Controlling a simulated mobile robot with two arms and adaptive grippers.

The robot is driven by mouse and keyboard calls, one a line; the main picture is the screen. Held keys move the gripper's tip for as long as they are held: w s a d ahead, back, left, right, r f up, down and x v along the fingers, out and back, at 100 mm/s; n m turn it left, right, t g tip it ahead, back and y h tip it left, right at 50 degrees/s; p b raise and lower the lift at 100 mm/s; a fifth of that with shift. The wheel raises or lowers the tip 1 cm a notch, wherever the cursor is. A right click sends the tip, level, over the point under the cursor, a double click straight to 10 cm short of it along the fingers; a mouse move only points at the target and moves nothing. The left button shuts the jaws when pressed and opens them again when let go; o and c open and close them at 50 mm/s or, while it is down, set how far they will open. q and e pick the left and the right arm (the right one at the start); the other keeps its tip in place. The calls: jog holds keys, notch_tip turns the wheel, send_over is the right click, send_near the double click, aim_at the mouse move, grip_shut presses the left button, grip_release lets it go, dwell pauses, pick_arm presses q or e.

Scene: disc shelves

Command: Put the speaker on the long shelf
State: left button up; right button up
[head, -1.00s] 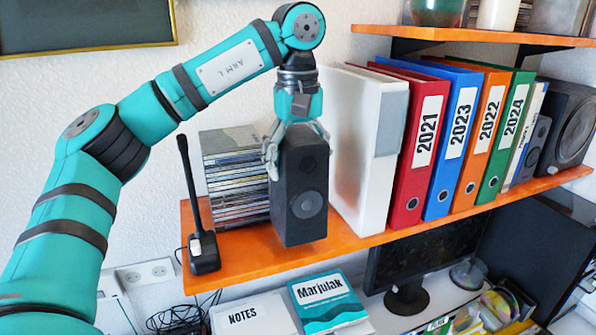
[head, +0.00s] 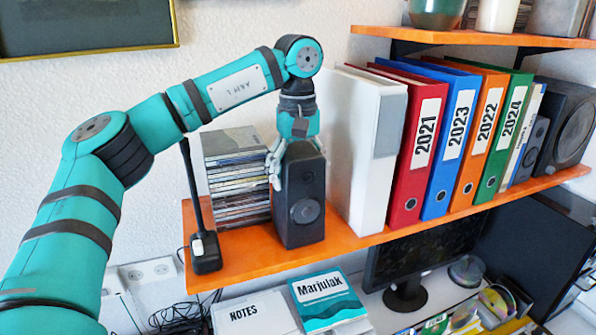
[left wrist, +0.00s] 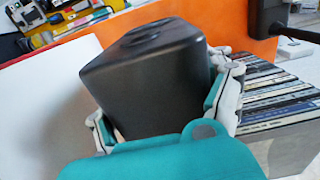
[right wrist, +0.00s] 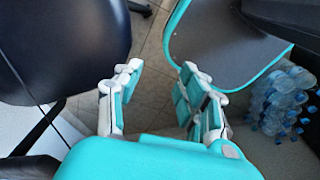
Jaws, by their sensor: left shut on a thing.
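The black speaker (head: 304,205) stands upright at the long orange shelf (head: 245,258), between a stack of disc cases and a white binder. Its base appears to be on the shelf near the front edge, though I cannot tell whether it bears its full weight there. My left gripper (head: 298,165) is shut on the speaker's upper part from above. In the left wrist view the speaker (left wrist: 150,80) fills the space between the fingers, with the orange shelf (left wrist: 235,42) beyond it. My right gripper (right wrist: 160,78) is open and empty, away from the shelf.
The disc cases (head: 236,180) and a black antenna device (head: 205,250) are left of the speaker. The white binder (head: 368,150) and coloured binders (head: 425,150) are right of it. A higher shelf (head: 470,37) is at upper right. A monitor (head: 425,262) stands below.

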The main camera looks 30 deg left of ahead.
pick_arm(q)
jog(key=o, duration=1.7)
jog(key=shift+c, duration=0.2)
notch_tip(320, 180, up, 12)
jog(key=shift+s+r, duration=0.1)
jog(key=shift+r, duration=0.05)
